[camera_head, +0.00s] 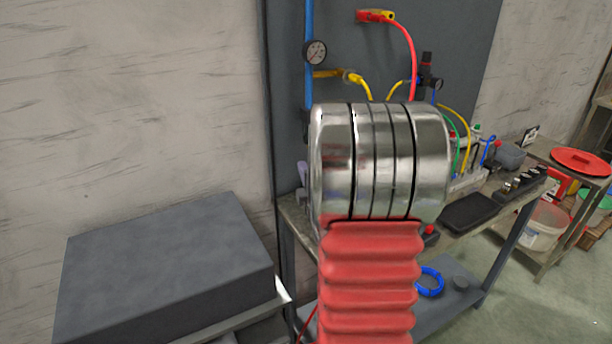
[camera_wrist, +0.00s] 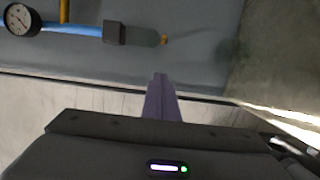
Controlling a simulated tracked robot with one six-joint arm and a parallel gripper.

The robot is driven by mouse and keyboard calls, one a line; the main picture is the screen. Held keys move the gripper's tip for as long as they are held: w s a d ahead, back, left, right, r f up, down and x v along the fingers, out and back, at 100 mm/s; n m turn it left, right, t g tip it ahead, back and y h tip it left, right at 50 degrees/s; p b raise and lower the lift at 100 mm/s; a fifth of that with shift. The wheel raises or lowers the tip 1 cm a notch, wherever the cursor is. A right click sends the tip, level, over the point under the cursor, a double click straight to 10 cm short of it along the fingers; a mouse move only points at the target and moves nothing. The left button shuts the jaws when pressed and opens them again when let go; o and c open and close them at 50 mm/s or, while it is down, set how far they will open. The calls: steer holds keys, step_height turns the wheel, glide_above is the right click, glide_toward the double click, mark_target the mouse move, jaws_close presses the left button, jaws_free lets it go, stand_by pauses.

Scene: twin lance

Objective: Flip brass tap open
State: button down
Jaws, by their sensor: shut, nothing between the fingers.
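In the wrist view a small brass-coloured piece (camera_wrist: 163,39) sits at the end of a blurred grey-green part, to the right of a dark block (camera_wrist: 115,33) on the blue pipe (camera_wrist: 72,29). I cannot tell for certain that it is the tap, nor how its handle is turned. My gripper (camera_wrist: 160,78) shows purple fingers, shut and empty. In the picture the fingertips are below the brass piece, with a visible gap. In the head view my own arm hides much of the bench, and the brass piece cannot be made out.
A pressure gauge (camera_head: 315,52) hangs on the blue pipe at the grey back panel (camera_head: 282,60). A red hose (camera_head: 411,55) and several coloured hoses run right of it. The bench (camera_head: 470,222) holds a black tray (camera_head: 468,212). A grey box (camera_head: 165,262) stands left.

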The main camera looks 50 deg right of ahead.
steer(key=w+d, duration=0.4)
steer(key=d, duration=0.3)
stand_by(0.3)
stand_by(0.3)
